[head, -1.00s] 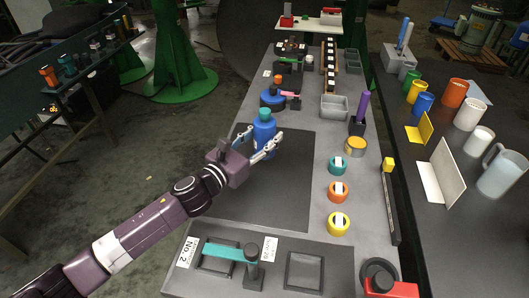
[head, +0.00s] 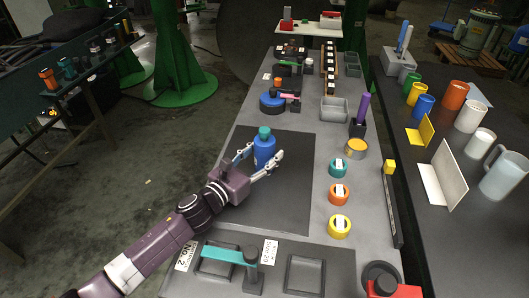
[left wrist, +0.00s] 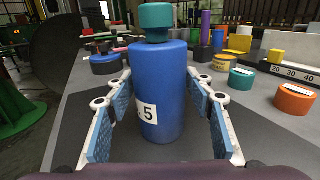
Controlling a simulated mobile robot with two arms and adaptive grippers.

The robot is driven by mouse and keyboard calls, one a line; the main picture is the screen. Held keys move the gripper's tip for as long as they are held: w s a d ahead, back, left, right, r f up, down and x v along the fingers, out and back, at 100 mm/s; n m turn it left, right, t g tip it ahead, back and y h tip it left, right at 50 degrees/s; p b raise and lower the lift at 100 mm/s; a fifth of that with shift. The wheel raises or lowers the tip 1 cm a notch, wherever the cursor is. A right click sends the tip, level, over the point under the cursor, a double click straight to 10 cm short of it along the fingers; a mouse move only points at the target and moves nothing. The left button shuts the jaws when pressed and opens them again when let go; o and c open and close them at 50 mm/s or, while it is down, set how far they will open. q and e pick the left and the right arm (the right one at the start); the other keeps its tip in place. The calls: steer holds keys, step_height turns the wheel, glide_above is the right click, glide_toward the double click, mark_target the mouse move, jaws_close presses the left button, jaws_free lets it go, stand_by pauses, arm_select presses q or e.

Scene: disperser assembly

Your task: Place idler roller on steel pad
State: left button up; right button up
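The blue cylinder with a teal top and a white label reading 5 (head: 264,150), which I take as the idler roller, stands upright on the dark flat pad (head: 283,205), which I take as the steel pad. In the left wrist view the cylinder (left wrist: 158,95) fills the middle. My left gripper (head: 261,156) is open at the near side of the cylinder. In the left wrist view its blue-padded fingers (left wrist: 159,88) spread to either side with gaps visible. The cylinder's base is partly hidden by the gripper in the head view. My right gripper is not in view.
A yellow-orange can (head: 356,148) and a blue round part (head: 272,102) stand farther back. A fixture with a teal bar (head: 222,255) lies at the near edge. The pad around the cylinder is mostly clear.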

arm_select(q)
steer(key=shift+o, duration=0.8)
steer(key=shift+r, duration=0.1)
steer(key=shift+r, duration=0.2)
steer(key=v, duration=0.5)
steer(key=b+v, duration=0.1)
steer(key=v, duration=0.4)
steer(key=shift+s+a+f, duration=0.2)
steer(key=shift+s+a, duration=0.05)
steer(key=shift+s+a+r, duration=0.1)
steer(key=shift+s+a, duration=0.3)
steer(key=shift+s, duration=0.15)
